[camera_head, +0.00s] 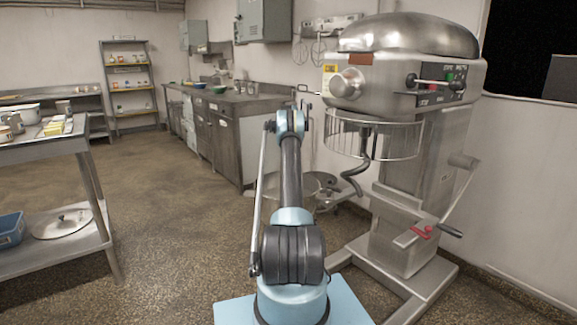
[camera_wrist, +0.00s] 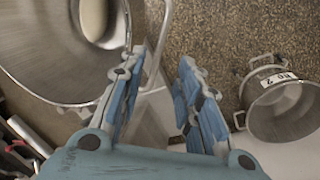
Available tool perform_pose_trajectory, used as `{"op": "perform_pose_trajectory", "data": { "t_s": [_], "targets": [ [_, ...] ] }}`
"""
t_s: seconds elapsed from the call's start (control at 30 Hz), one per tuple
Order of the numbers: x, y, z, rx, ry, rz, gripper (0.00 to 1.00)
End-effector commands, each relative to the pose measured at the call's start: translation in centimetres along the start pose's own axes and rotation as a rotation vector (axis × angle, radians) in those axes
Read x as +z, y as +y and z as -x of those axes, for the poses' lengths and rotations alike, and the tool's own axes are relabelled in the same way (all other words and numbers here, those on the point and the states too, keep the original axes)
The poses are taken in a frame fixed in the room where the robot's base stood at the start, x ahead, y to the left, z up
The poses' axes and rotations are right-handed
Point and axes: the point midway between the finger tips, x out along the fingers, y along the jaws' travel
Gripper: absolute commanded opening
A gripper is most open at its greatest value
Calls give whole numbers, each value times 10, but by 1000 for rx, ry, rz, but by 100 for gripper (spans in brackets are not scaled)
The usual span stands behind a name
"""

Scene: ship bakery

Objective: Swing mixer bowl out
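The steel bowl (camera_head: 328,181) sits low, left of the mixer column and partly hidden by my arm. In the wrist view the large round bowl (camera_wrist: 38,50) fills the upper left. My gripper (camera_wrist: 162,68) is open beside the bowl's rim. A thin bent metal bar (camera_wrist: 158,50) shows between the fingers; I cannot tell whether they touch it.
A steel pot with a label (camera_wrist: 283,105) stands right of my gripper. A crank handle (camera_head: 450,229) and a red-handled lever (camera_head: 424,232) stick out of the mixer column. A worktable (camera_head: 75,145) stands left, a counter (camera_head: 235,100) behind. The floor between is clear.

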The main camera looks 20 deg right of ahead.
Motion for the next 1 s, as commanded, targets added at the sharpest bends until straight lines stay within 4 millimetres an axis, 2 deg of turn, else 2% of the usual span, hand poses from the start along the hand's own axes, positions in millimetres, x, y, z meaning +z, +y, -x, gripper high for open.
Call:
{"op": "perform_pose_trajectory", "data": {
  "t_s": [0.13, 0.3, 0.87, 1.0],
  "targets": [
    [0, -1, 15, 0, 0, 0, 31],
    [0, -1, 24, 0, 0, 0, 31],
    [0, 0, 27, 0, 0, 1, 31],
    [4, 6, 38, -4, 1, 26, 31]
  ]
}}
